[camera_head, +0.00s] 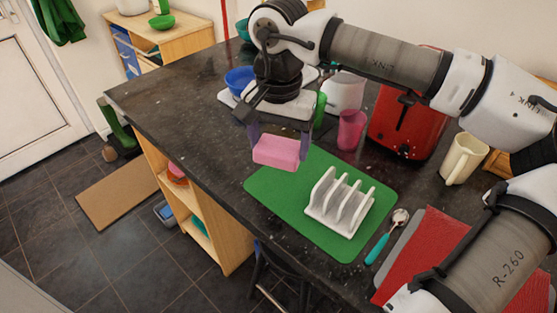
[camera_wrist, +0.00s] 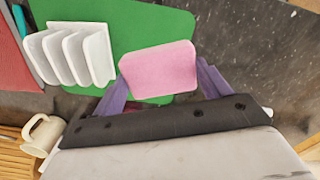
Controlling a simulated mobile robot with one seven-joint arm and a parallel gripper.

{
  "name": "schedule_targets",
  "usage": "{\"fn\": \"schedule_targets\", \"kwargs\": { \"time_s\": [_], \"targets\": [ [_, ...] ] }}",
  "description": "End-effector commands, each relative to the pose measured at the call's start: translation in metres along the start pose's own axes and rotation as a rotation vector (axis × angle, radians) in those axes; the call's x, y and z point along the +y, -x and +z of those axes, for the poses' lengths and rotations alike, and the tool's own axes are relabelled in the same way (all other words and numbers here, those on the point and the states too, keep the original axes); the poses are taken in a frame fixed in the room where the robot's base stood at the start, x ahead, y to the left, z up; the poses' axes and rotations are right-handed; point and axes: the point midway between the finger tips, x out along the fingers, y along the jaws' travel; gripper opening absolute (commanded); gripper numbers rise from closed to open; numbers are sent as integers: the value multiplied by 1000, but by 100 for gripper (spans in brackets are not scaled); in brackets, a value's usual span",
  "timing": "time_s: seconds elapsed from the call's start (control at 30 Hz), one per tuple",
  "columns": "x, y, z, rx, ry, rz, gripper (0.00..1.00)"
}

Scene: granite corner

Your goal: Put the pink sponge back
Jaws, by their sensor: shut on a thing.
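The pink sponge (camera_head: 276,152) is held between the fingers of my gripper (camera_head: 278,140) in the head view. It appears raised above the dark counter, near the far left corner of the green mat (camera_head: 275,190). In the wrist view the pink sponge (camera_wrist: 158,70) sits between the two purple fingers of my gripper (camera_wrist: 160,82), with part of the green mat (camera_wrist: 150,22) behind it. My gripper is shut on the sponge. The exact height of the sponge above the counter is hard to tell.
A white rack (camera_head: 340,202) stands on the mat. A pink cup (camera_head: 351,130), a green cup (camera_head: 319,110), a red toaster (camera_head: 405,122) and a cream mug (camera_head: 463,158) stand behind. A spoon (camera_head: 386,238) lies to the right. The counter's left part (camera_head: 170,95) is clear.

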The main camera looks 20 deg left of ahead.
Motion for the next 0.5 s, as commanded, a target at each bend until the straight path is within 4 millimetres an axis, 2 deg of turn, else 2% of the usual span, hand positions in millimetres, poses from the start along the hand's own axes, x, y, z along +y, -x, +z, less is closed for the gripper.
{"fn": "schedule_targets", "kwargs": {
  "time_s": [0.27,0.5],
  "targets": [
    [0,-23,0,0,-1,1,54],
    [0,-56,0,0,-1,0,54]
  ]
}}
